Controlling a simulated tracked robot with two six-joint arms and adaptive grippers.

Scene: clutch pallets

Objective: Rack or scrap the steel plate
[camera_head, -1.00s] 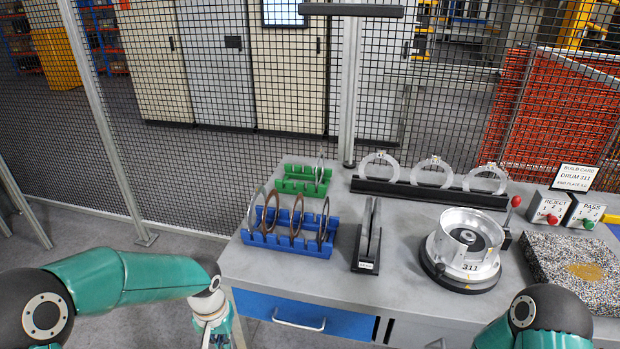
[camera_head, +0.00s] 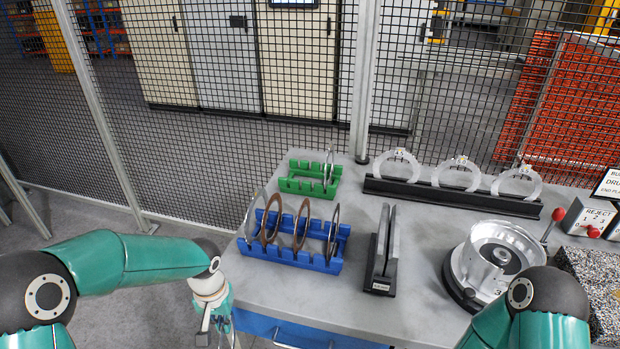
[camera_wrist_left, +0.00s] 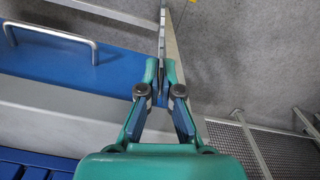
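A blue slotted rack (camera_head: 335,265) on the table holds several thin rings on edge. A grey steel ring (camera_head: 334,230) stands at its right end, another grey ring (camera_head: 248,214) leans at its left end, and brown rings (camera_head: 301,226) stand between. A green slotted rack (camera_head: 298,187) behind it holds one grey ring (camera_head: 329,167) at its right. My left gripper (camera_head: 218,328) hangs low beside the table's front left, clear of the racks. My right gripper is out of frame.
A black stand with two upright plates (camera_head: 383,245) is right of the blue rack. A silver drum (camera_head: 497,258) stands further right. Clear rings (camera_head: 457,172) sit in a black rail (camera_head: 450,194) behind. Red-knobbed lever and reject box (camera_head: 590,216) are at far right.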

